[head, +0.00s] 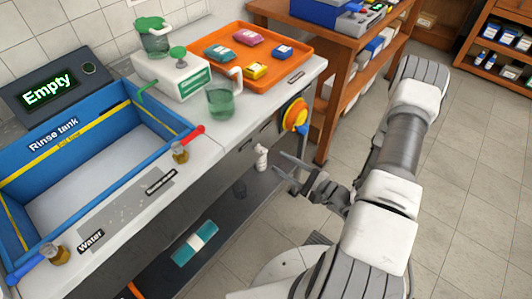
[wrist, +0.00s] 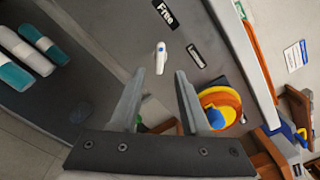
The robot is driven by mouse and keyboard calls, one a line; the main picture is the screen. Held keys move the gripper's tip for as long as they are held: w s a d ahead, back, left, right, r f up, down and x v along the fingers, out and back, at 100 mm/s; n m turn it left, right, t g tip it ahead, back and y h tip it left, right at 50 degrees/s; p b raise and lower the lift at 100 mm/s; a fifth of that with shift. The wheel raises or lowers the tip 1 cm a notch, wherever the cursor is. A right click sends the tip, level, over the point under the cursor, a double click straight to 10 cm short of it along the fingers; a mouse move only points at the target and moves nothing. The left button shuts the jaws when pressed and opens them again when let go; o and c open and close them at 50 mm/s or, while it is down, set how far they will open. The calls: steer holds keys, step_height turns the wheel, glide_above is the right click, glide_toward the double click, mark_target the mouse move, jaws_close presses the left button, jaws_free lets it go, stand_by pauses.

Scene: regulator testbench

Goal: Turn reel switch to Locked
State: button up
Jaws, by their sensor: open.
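The reel switch (wrist: 160,58) is a small white lever with a blue mark on the grey bench front in the wrist view. A "Free" label (wrist: 165,12) lies above it in that picture. A second dark label (wrist: 196,56), too blurred to read, is to its right. I cannot tell which label the lever points to. My gripper (wrist: 160,78) is open and empty, its fingers pointing toward the switch with the lever seen just beyond the gap. It appears apart from the switch. In the head view, my gripper (head: 279,164) is low in front of the bench, near the reel.
The orange and yellow reel (wrist: 221,106) is close to the right finger; it also shows in the head view (head: 295,114). A lower shelf (head: 150,262) holds a teal-and-white roll (head: 194,244). Floor at right is open.

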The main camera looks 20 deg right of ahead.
mark_target(264, 152)
steer(key=x, duration=0.7)
steer(key=shift+s, duration=0.1)
jaws_close()
